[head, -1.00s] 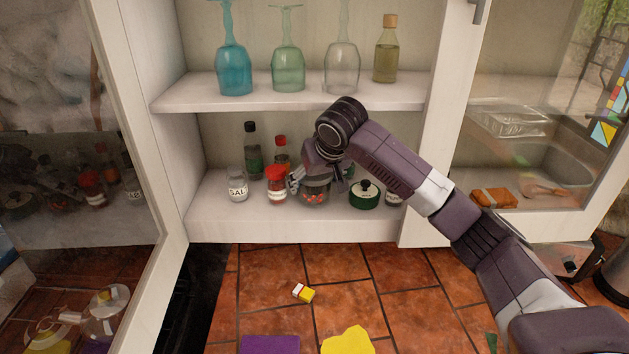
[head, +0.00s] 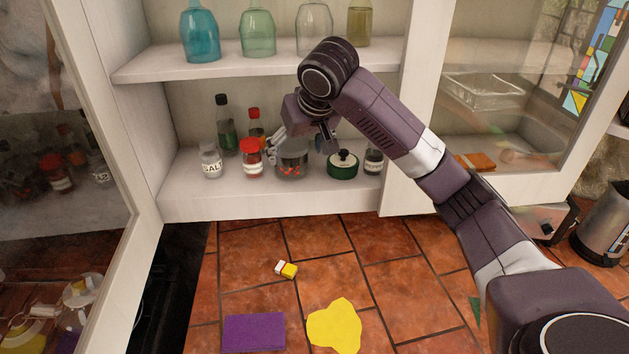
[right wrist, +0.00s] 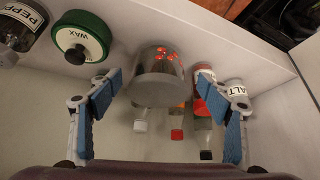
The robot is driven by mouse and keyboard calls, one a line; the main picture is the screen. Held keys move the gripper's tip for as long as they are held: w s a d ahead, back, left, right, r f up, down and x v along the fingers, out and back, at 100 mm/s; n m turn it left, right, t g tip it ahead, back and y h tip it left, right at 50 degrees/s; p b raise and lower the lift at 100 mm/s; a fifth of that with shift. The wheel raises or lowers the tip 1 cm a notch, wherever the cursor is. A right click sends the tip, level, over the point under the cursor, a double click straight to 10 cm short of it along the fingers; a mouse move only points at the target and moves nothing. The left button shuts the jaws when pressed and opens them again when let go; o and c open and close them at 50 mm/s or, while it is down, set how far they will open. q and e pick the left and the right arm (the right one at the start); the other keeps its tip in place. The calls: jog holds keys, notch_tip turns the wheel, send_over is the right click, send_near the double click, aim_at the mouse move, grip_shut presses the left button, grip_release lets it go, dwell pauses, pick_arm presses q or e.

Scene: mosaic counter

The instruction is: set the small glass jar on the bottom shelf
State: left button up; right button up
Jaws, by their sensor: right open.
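The small glass jar (head: 291,161), clear with red bits inside, stands on the bottom shelf (head: 235,204) between a red-capped jar (head: 251,160) and a green wax tin (head: 342,166). My right gripper (head: 304,142) is open just above and in front of the jar and partly hides its top. In the right wrist view the jar (right wrist: 157,82) shows between and beyond the two spread fingers, with nothing held. In that view the scene appears turned over. My left gripper is not in view.
A salt jar (head: 211,162), two bottles (head: 228,130) and a pepper jar (head: 374,160) share the shelf. Glasses (head: 258,33) stand on the upper shelf (head: 170,68) above my wrist. Open glass doors flank the cupboard. The tiled counter (head: 330,270) holds a small yellow-and-white block (head: 286,270).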

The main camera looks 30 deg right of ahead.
jog(key=s+b, duration=0.3)
jog(key=s, duration=0.6)
jog(key=shift+s+a, duration=0.3)
jog(key=shift+a, duration=0.15)
jog(key=shift+a+f, duration=0.1)
